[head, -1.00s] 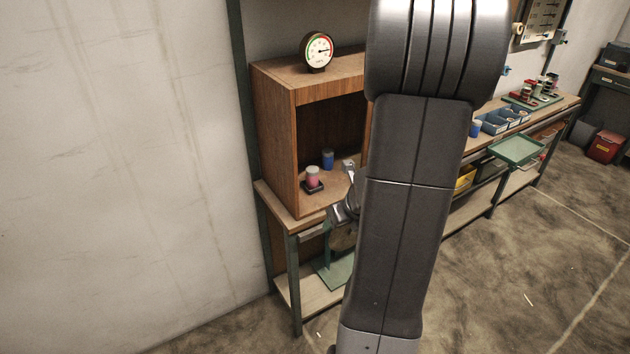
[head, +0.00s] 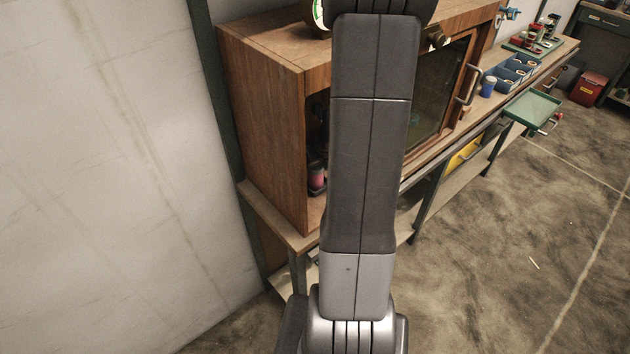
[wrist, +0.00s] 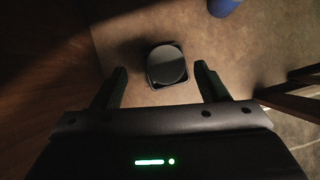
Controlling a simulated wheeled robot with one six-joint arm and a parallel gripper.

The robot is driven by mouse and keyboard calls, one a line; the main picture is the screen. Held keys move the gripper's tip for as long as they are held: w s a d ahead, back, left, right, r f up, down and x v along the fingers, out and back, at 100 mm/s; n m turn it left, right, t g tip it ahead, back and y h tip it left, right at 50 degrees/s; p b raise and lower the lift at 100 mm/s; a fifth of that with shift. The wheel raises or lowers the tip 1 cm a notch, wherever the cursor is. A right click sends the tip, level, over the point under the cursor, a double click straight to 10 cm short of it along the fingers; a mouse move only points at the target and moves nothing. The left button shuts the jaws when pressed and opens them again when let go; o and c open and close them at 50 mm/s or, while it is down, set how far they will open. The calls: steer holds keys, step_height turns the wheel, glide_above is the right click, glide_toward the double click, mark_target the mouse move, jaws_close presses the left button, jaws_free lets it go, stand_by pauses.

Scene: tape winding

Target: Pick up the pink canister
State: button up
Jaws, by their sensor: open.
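The pink canister (head: 317,178) stands inside the wooden cabinet, partly hidden behind my arm in the head view. In the wrist view a dark, shadowed round top on a square base (wrist: 167,65) appears to be this canister from above; its pink does not show there. My gripper (wrist: 160,72) is open, with one finger on each side of the line to the canister. The canister lies just ahead of the fingertips, and I see no contact. In the head view my gripper is hidden behind my arm.
The wooden cabinet (head: 262,125) has a side wall close to my arm, and its glazed door (head: 440,100) shows on the right. A blue canister (wrist: 224,7) stands beyond the pink one. Blue bins (head: 510,72) and a green tray (head: 531,108) are farther along the bench.

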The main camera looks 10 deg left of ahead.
mark_target(314, 168)
steer(key=shift+d+b+x, duration=0.15)
steer(key=shift+b+x, duration=0.6)
steer(key=shift+x, duration=0.75)
steer(key=shift+d+b+x, duration=0.15)
steer(key=shift+b+x, duration=0.55)
steer(key=shift+x, duration=0.8)
steer(key=shift+w, duration=0.15)
steer(key=c, duration=1.1)
